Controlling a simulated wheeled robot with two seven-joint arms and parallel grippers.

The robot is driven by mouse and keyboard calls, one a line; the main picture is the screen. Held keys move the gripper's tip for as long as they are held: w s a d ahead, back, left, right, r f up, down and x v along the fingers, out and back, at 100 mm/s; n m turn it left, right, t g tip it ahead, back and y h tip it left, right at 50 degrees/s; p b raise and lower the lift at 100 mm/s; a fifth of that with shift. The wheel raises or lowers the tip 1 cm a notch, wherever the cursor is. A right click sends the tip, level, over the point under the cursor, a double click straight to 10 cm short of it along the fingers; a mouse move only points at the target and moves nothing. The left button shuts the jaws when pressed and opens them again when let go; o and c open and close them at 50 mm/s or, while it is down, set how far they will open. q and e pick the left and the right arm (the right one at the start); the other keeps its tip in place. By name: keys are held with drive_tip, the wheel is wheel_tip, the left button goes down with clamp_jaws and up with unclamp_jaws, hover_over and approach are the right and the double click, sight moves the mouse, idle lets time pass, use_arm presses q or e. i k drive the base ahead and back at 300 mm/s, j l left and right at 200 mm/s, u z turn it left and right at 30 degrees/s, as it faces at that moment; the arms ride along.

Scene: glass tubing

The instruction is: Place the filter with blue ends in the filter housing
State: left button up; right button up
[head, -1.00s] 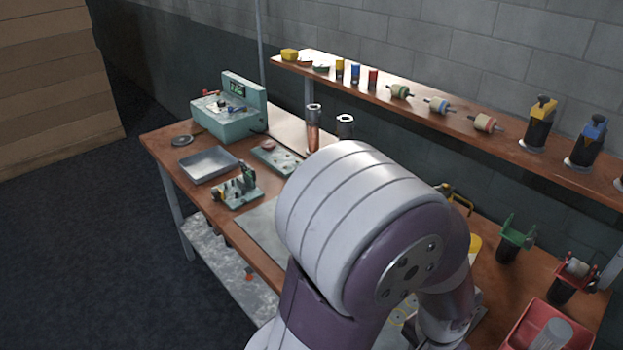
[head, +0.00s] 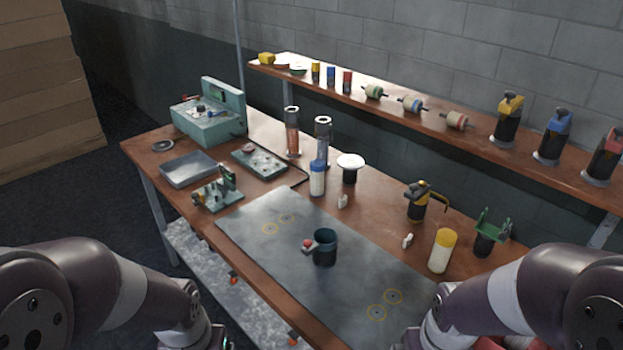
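The filter with blue ends (head: 317,181) is a white cylinder with a blue top. It stands upright on the bench behind the grey mat, beside a dark pot with a white lid (head: 350,163). A dark, open-topped cup with a red knob at its side, seemingly the filter housing (head: 325,250), stands upright on the mat; its inside is too dark to tell. My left arm comes in at the bottom left and my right arm at the bottom right. Both grippers are below the picture edge.
A white filter with a yellow top (head: 443,252) stands at the mat's right. Small white pieces (head: 407,241), a black-and-yellow tool (head: 418,202) and a green bracket (head: 490,232) are nearby. The grey mat (head: 265,225) is mostly clear. A shelf (head: 430,122) runs behind.

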sight(324, 260)
drive_tip(key=z, duration=0.45)
drive_tip(key=i+j+z, duration=0.15)
drive_tip(key=z, duration=0.25)
drive_tip(key=i+j+z, duration=0.1)
drive_tip(key=j+z, duration=0.2)
drive_tip(key=z, duration=0.15)
drive_tip(key=i+j+z, duration=0.1)
drive_tip(key=j+z, duration=0.15)
drive_tip(key=z, duration=0.15)
drive_tip(key=j+z, duration=0.25)
drive_tip(key=z, duration=0.2)
